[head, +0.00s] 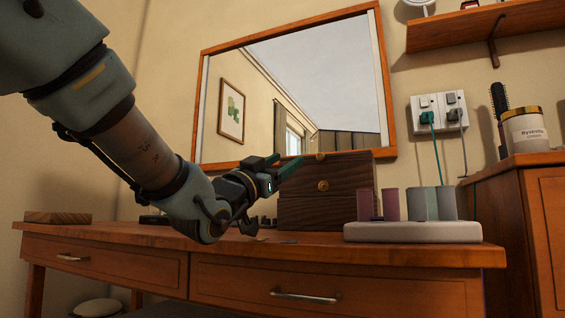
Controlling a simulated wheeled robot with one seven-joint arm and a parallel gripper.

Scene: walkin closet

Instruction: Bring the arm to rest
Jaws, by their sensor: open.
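My arm reaches in from the upper left of the head view and slopes down to the right. My gripper (281,167) is above the wooden dressing table (350,248), in front of the mirror's lower edge. Its greenish fingers point up and to the right. They are spread open, and nothing shows between them. A dark wooden box (330,190) with a round knob stands just right of and behind the gripper. I cannot tell whether the fingers touch it.
A pale tray (412,232) with purple and grey cylinders stands at the table's right. A wooden block (58,217) lies at the left end. A mirror (290,95) hangs behind. A cabinet with a jar (525,130) and brush (500,112) stands right, below an outlet (439,113) with cords.

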